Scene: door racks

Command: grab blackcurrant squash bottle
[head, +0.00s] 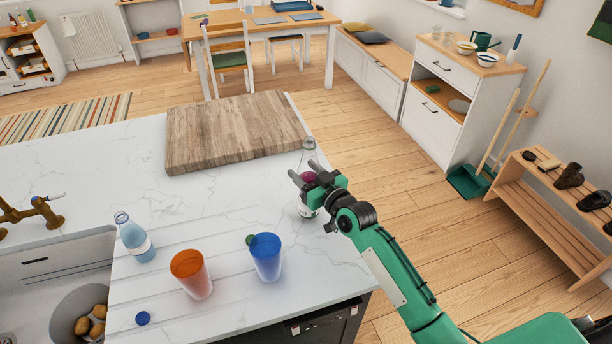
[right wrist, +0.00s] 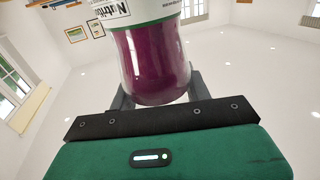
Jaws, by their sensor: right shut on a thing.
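The blackcurrant squash bottle (head: 308,178) is at the right edge of the white worktop, partly hidden behind my right gripper. Its clear upper part shows above the fingers and a pale label below them. My right gripper (head: 304,173) is shut on it, one finger on each side. In the right wrist view the bottle (right wrist: 152,65) shows dark purple squash and a white and green label, between the grey fingers. It looks about upright; I cannot tell whether its base touches the worktop. My left gripper is not in view.
A wooden board (head: 232,132) lies behind the bottle. A blue cup (head: 266,258), an orange cup (head: 191,274) and a clear blue bottle (head: 134,238) stand to the left. A blue cap (head: 143,318) lies in front. The sink is at far left. Floor lies right of the worktop.

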